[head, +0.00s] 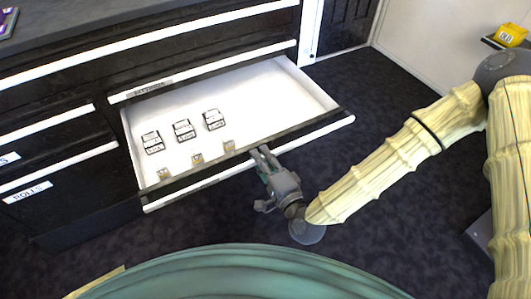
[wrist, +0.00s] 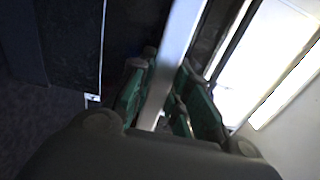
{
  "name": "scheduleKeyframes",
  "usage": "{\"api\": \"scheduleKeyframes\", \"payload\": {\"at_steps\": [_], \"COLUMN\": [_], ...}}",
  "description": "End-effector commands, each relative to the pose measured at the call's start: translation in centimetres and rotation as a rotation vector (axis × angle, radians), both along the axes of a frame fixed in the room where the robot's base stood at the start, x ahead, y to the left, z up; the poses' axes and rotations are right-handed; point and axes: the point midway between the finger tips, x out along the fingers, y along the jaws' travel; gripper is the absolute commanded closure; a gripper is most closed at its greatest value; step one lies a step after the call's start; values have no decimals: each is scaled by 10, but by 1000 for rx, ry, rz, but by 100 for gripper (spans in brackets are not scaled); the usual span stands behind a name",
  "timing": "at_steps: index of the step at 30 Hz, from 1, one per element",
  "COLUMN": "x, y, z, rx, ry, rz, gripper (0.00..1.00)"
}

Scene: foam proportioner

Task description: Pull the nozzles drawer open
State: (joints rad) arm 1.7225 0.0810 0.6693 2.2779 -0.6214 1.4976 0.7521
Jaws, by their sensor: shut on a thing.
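The open drawer (head: 262,92) stands well out from the dark cabinet in the head view. It has a white inside and a dark front with a long white handle bar (head: 325,130). My gripper (head: 263,153) is at the middle of the drawer front, shut on the handle bar. In the wrist view the pale handle bar (wrist: 180,45) runs between the two green-padded fingers (wrist: 157,100). A label (head: 152,87) shows on the strip above the drawer's back, but I cannot read it surely.
Several small white-and-black boxes (head: 184,130) and small tan items (head: 197,158) lie in the drawer. Other drawers, one labelled BOLLS or similar (head: 28,192), are at the left. Dark carpet (head: 375,95) is free at the right. A yellow box (head: 511,35) sits at the far right.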

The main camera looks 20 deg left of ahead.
Motion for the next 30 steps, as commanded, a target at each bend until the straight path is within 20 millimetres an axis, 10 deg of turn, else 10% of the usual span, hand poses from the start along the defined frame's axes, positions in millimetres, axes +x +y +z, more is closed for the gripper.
{"api": "scheduleKeyframes", "payload": {"at_steps": [8,9,12,30], "x": [-1,0,0,-18], "y": [0,0,-1,-23], "z": [-1,-1,-1,-1], "rx": [0,0,0,0], "ry": [1,1,1,4], "rz": [0,0,0,-2], "gripper": [100,76,59,59]}}
